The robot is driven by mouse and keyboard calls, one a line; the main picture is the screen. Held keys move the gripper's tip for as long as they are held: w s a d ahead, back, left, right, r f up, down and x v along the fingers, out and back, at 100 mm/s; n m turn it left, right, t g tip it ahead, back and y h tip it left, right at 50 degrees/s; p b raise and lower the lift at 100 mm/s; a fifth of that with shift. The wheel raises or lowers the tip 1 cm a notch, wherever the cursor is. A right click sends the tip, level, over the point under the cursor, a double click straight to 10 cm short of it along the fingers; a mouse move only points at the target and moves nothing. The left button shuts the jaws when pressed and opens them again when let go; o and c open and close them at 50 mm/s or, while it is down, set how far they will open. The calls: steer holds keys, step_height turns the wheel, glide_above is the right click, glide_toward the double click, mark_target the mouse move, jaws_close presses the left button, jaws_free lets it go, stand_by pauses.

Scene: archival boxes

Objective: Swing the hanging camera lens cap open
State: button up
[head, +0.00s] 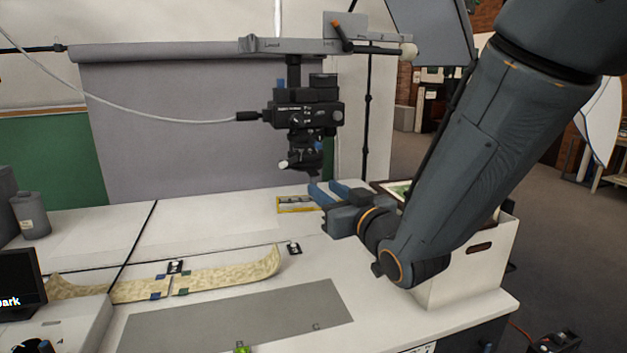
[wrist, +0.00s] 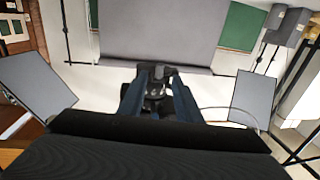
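The black camera (head: 308,112) hangs lens-down from a horizontal grey arm, with a cable plugged into its left side. Its lens (head: 304,140) points at the table. At the lens's lower end is a dark part with a pale tip (head: 285,163); I cannot clearly make out the cap or whether it is shut. My gripper (head: 333,190) is below and slightly right of the lens, apart from it in the picture. Its two blue fingers are spread with nothing between them. In the wrist view, the camera (wrist: 156,88) appears between the fingertips of my gripper (wrist: 157,80).
A white box (head: 465,265) stands at the right under my arm. A long pale scroll (head: 220,277) and a grey mat (head: 240,318) lie on the white table (head: 190,227). The cable (head: 180,119) runs left from the camera.

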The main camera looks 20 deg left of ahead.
mark_target(315, 182)
steer(key=p+x, duration=0.2)
steer(key=x, duration=0.4)
steer(key=shift+w+a, duration=0.25)
steer(key=shift+w, duration=0.05)
jaws_close()
